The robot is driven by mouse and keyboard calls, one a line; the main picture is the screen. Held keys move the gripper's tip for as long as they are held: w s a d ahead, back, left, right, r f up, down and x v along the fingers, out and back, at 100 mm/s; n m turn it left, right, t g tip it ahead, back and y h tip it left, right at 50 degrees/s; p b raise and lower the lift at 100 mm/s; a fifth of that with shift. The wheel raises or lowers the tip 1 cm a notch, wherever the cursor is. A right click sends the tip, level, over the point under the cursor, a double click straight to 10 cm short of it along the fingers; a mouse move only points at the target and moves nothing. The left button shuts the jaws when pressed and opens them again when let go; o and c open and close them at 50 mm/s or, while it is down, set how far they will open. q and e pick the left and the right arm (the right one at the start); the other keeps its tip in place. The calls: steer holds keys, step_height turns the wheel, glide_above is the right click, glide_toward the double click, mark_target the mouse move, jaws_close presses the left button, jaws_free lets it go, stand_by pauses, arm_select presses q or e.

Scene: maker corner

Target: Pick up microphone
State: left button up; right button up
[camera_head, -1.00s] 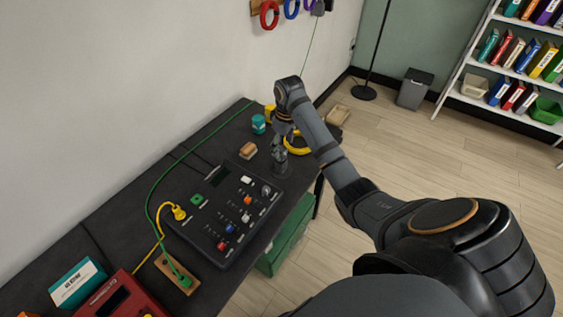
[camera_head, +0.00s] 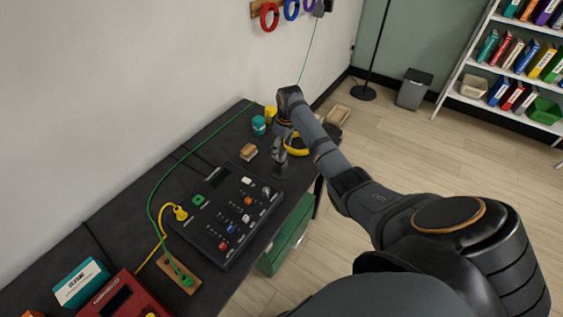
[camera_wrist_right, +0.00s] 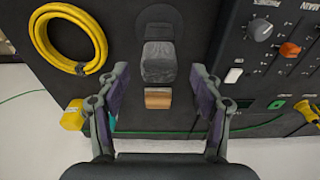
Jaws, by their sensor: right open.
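The dark grey object that I take for the microphone (camera_head: 279,157) stands on a dark base on the black desk, near its front edge. In the right wrist view its grey block-like head (camera_wrist_right: 158,62) lies straight ahead, between and slightly beyond the fingertips. My right gripper (camera_wrist_right: 158,82) is open, with one finger on each side and nothing held. In the head view the right gripper is above and just behind the microphone, partly hidden by my arm. My left gripper is not in view.
A wooden-sided block (camera_head: 249,152) sits close by, also between the fingers in the wrist view (camera_wrist_right: 158,99). The mixer (camera_head: 224,217) is on one side, a yellow cable coil (camera_wrist_right: 66,38) on the other. Teal (camera_head: 258,125) and yellow (camera_head: 270,113) jars stand near the wall.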

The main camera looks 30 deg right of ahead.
steer(key=shift+w+f, duration=0.2)
steer(key=shift+f, duration=1)
steer(key=shift+c, duration=0.3)
steer(key=shift+r, duration=0.1)
jaws_close()
